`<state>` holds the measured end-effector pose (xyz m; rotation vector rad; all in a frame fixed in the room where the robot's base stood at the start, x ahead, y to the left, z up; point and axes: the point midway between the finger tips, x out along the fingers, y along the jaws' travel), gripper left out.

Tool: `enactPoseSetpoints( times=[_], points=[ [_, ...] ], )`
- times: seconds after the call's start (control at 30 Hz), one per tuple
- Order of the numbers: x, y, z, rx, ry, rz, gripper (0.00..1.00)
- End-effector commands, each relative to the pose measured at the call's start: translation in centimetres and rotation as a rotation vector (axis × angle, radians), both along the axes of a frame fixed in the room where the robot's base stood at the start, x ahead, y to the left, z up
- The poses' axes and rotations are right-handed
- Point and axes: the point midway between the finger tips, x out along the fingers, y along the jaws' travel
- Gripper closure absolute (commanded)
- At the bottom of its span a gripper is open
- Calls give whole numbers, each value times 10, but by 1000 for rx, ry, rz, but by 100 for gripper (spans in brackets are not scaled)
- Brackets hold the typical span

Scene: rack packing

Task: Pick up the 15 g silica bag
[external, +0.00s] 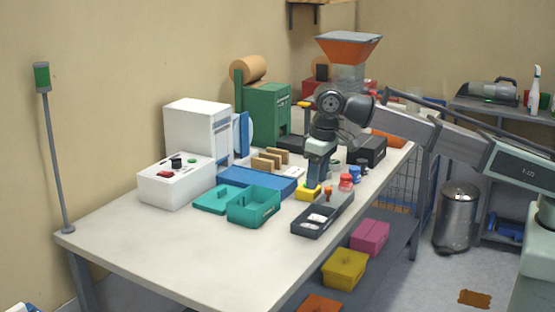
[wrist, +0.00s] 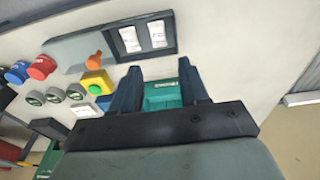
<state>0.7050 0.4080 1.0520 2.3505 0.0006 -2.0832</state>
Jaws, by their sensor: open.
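Two small white bags (wrist: 130,39) (wrist: 157,34) lie side by side in the end compartment of a dark grey tray (wrist: 85,46). Their printing is too small to read, so I cannot tell which is the 15 g silica bag. In the external view the tray (external: 304,226) is near the table's front edge with white bags (external: 318,217) in it. My gripper (external: 318,181) is above the table, behind the tray. In the wrist view my gripper (wrist: 158,66) has its two blue fingers apart, with nothing held between them; the bags appear beyond the fingertips.
A yellow block (external: 307,193) is close by my gripper. Red (external: 346,182) and blue (external: 354,173) round pieces stand to its right. A teal open box (external: 253,207) is left of the tray. The table's left front is clear.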

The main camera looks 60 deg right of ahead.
Motion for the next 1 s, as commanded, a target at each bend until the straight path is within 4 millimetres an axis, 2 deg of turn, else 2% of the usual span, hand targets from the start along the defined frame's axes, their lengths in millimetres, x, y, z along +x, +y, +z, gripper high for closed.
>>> enactPoseSetpoints(
  times=[0.3,0.5,0.83,1.0],
  points=[
    [5,-2,-48,-2,2,0,55],
    [9,-1,-74,-1,1,-1,55],
    [11,-2,-88,0,0,-1,55],
    [13,-4,-106,0,1,-1,55]
  ],
)
